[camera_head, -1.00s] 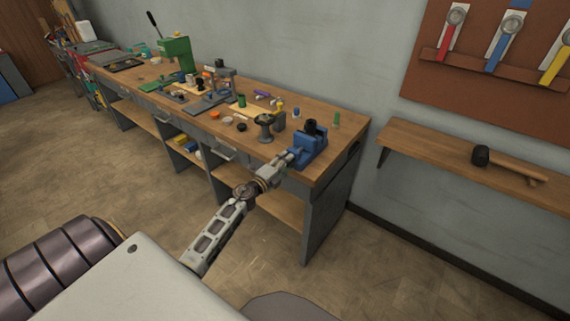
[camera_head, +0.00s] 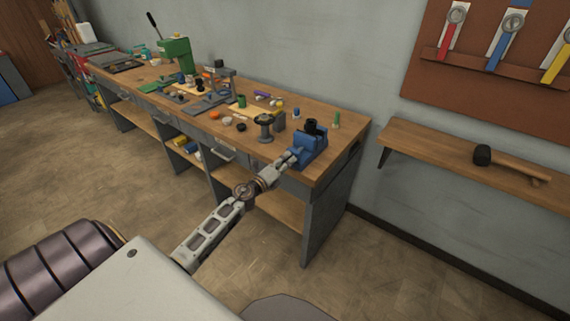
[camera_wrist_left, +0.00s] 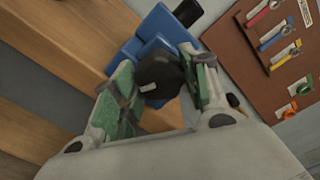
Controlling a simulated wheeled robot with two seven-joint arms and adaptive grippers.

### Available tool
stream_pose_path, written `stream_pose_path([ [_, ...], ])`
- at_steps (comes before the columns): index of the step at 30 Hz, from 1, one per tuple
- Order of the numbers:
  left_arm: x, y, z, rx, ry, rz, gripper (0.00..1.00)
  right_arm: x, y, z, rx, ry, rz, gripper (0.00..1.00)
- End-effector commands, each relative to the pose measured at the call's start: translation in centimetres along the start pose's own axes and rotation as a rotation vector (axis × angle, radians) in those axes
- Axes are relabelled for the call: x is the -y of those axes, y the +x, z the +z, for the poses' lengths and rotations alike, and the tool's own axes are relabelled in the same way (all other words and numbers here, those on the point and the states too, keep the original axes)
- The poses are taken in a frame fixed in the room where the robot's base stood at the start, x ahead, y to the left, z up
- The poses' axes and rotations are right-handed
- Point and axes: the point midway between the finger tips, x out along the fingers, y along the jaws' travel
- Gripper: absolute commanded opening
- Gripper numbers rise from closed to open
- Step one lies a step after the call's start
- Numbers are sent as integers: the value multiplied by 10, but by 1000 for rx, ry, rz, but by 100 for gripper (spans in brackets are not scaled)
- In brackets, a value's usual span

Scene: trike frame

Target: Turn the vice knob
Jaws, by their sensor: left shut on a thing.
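The blue vice (camera_head: 308,148) stands on the near right end of the workbench. It also shows in the left wrist view (camera_wrist_left: 160,32), with a dark round knob (camera_wrist_left: 160,77) on its front. My left gripper (camera_head: 290,158) reaches the vice from the front left. In the left wrist view its two green-padded fingers (camera_wrist_left: 158,92) are on either side of the knob and shut on it. The knob is hidden by the gripper in the head view. My right gripper is not in view.
The workbench (camera_head: 345,128) holds a dark round-topped stand (camera_head: 265,124) left of the vice, a green press (camera_head: 177,52) and several small parts. A wall shelf (camera_head: 420,150) with a mallet (camera_head: 510,163) is at the right. The floor in front is clear.

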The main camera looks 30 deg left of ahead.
Motion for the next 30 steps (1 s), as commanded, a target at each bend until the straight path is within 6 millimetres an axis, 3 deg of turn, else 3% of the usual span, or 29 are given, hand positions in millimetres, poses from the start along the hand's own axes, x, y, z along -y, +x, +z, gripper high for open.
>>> stream_pose_path([
  [7,-1,0,0,0,3,2,21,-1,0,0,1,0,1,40],
  [8,-1,0,0,0,3,2,48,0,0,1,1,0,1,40],
  [13,-1,0,0,0,1,1,67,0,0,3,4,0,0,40],
  [30,0,-6,0,0,-1,1,67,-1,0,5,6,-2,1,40],
])
